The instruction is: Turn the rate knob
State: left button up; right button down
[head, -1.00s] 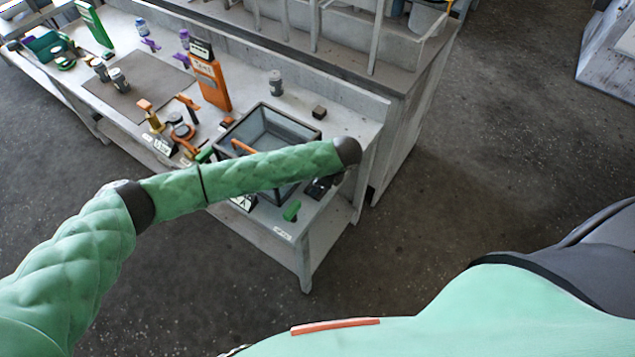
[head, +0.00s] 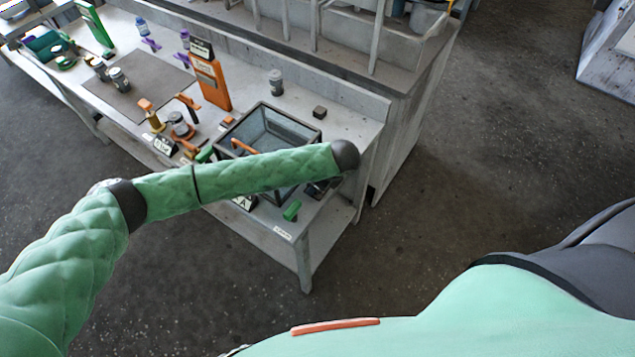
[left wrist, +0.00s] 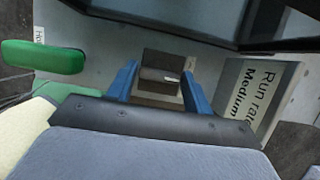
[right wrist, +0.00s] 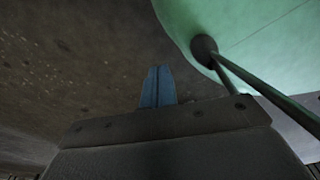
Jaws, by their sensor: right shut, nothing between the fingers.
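The rate knob (left wrist: 160,68) is a dark block with a short white mark, in the middle of the left wrist view. A white card (left wrist: 258,100) reading "Run rate Medium" stands to its right. My left gripper (left wrist: 160,75) has its blue fingers on either side of the knob, with the tips close to its sides. Whether they touch it cannot be told. In the head view my left forearm covers most of this spot. My right gripper (right wrist: 158,85) is shut and empty, away from the bench over the floor.
A glass box with a dark frame (head: 266,108) stands behind the knob. A green handle (left wrist: 42,57) lies near the bench's front corner and also shows in the head view (head: 291,210). An orange device (head: 211,84) and several small parts stand farther left.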

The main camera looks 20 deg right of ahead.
pick_arm(q)
jog(key=o, duration=0.3)
jog(key=shift+s+d+r+b, duration=0.15)
jog(key=shift+r+b, duration=0.15)
jog(key=shift+r, duration=0.05)
jog(key=shift+b+v, duration=0.6)
jog(key=shift+v, duration=0.45)
jog(key=shift+b+v, duration=0.75)
jog(key=shift+v, duration=1.7)
pick_arm(e)
jog(key=w+r, duration=0.1)
jog(key=w, duration=0.6)
jog(key=shift+w+a+t, duration=0.15)
jog(key=shift+a+t, duration=0.15)
jog(key=shift+a, duration=0.05)
jog(key=shift+r, duration=0.1)
pick_arm(q)
jog(key=shift+s, duration=0.1)
